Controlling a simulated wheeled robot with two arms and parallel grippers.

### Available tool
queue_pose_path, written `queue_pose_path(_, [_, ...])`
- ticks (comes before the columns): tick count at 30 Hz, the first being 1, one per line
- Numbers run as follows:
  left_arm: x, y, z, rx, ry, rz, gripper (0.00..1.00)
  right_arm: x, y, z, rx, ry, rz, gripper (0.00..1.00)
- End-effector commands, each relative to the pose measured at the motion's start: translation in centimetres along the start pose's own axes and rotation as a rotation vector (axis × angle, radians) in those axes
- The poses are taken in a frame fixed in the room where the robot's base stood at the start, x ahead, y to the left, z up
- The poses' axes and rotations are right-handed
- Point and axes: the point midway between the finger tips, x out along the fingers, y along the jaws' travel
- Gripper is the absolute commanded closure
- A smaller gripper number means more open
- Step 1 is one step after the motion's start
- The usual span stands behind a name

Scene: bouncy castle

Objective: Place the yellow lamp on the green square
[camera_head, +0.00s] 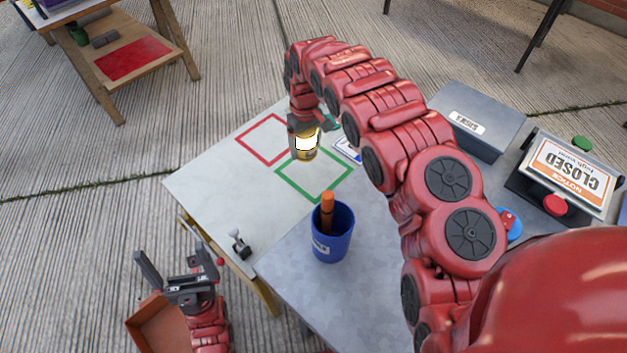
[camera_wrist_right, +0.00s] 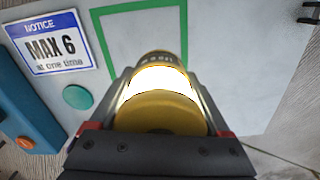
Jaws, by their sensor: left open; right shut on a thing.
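The yellow lamp (camera_head: 304,148), with a bright white band around its middle, is gripped upright by my right gripper (camera_head: 303,128). In the right wrist view the lamp (camera_wrist_right: 160,92) sits between the fingers of my right gripper (camera_wrist_right: 158,112). In the head view the lamp overlaps the far left part of the green square (camera_head: 297,192), an outline on the white table top; whether it touches the table I cannot tell. The green square (camera_wrist_right: 186,40) lies past the lamp in the wrist view. My left gripper (camera_head: 178,272) is open and empty, left of the table's front edge.
A red square outline (camera_head: 244,142) lies beside the green one. A blue cup (camera_head: 333,245) with an orange marker stands nearby. A small grey lever (camera_head: 239,246) is at the left edge.

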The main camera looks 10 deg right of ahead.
Motion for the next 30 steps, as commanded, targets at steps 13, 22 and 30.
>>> queue_pose_path(13, [-0.4, 0.0, 0.1, 0.000, 0.000, 0.000, 0.00, 6.6, 0.1, 0.2, -0.005, 0.000, -0.001, 1.00])
queue_pose_path(22, [-0.9, 0.1, 0.2, 0.000, 0.000, 0.000, 0.00, 9.8, 0.1, 0.2, -0.003, 0.002, -0.002, 1.00])
queue_pose_path(30, [-1.0, 0.1, 0.2, 0.000, 0.000, 0.000, 0.00, 10.4, 0.2, 0.2, -0.003, 0.001, 0.002, 1.00])
